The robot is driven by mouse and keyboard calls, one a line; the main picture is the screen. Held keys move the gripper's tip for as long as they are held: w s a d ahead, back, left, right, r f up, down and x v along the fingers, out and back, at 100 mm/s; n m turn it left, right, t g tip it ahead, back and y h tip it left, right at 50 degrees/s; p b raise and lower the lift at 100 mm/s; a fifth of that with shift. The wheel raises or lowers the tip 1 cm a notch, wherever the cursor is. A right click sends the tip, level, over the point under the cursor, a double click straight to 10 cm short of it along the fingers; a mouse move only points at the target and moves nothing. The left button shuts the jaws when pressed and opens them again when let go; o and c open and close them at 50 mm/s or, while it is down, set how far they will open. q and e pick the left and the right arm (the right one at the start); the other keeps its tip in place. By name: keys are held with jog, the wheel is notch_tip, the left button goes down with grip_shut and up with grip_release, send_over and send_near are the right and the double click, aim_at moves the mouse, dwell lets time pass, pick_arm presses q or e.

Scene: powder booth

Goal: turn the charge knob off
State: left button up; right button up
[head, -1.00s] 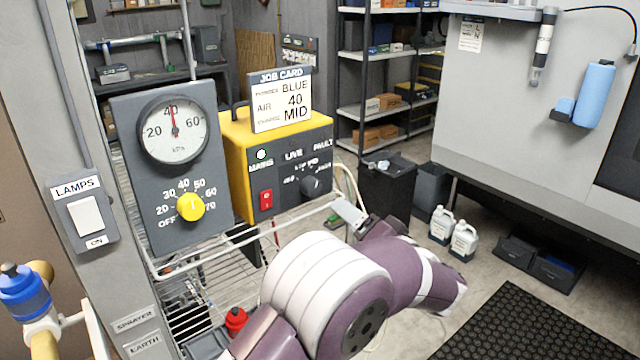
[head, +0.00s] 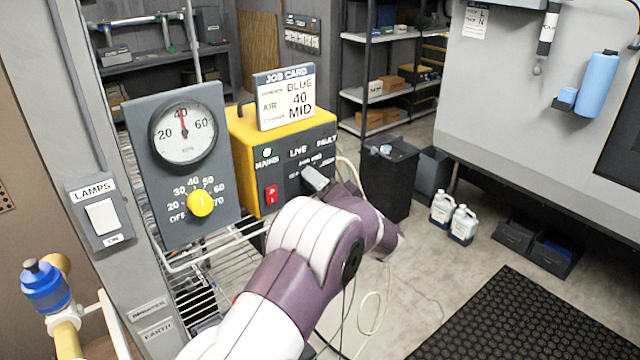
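The yellow and dark grey charge unit (head: 240,150) stands on the wire shelf. Its front has a MAINS lamp, LIVE and FAULT labels, a red switch (head: 271,194) and, at the right, the charge knob. My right gripper is out of view.
A job card (head: 286,97) on top reads BLUE, AIR 40, CHARGE MID. Left of the unit is a panel with a gauge (head: 183,134) near 40 and a yellow air knob (head: 200,203). A lamps switch (head: 102,216) is farther left.

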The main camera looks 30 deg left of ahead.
pick_arm(q)
jog(key=c, duration=0.8)
jog(key=shift+o, duration=0.2)
jog(key=shift+f, duration=0.1)
jog(key=shift+f+n+g+y+b, duration=0.15)
jog(key=shift+n+y+b, duration=0.15)
jog(key=shift+n+b, duration=2.75)
jog(key=shift+n+g+y+b, duration=0.1)
jog(key=shift+n+y+b, duration=0.2)
jog(key=shift+n+b, duration=2.75)
jog(key=shift+f+n+g+y+b, duration=0.15)
jog(key=shift+n+y+b, duration=0.15)
jog(key=shift+n+b, duration=2.75)
jog(key=shift+r+n+p, duration=0.1)
jog(key=shift+n+p, duration=0.35)
jog(key=shift+n, duration=0.1)
